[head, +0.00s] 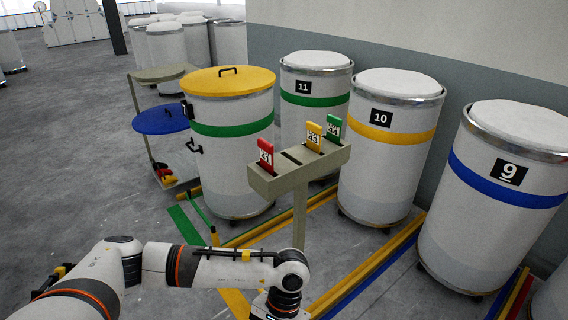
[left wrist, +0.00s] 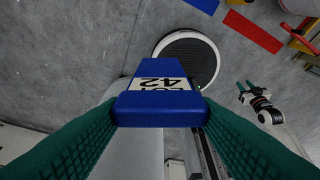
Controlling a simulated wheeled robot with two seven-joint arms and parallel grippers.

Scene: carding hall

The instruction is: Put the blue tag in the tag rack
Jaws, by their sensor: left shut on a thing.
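The blue tag (left wrist: 160,108) with a white label reading 42 is held between the green fingers of my left gripper (left wrist: 160,118) in the left wrist view. The gripper is shut on it. In the head view my left arm shows at the bottom, but its gripper and the tag are out of sight. The beige tag rack (head: 262,186) stands on a post in the middle of the head view. It holds a red tag (head: 265,153), a yellow tag (head: 313,137) and a green tag (head: 333,126). A slot between red and yellow is empty. My right gripper (left wrist: 245,86) looks open and empty, small in the left wrist view.
Large white cans with green (head: 313,98), yellow (head: 385,132) and blue (head: 500,181) bands stand behind and right of the rack. A can with a yellow lid (head: 228,82) stands behind left. A cart with a blue lid (head: 160,120) is farther left. Floor at left is clear.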

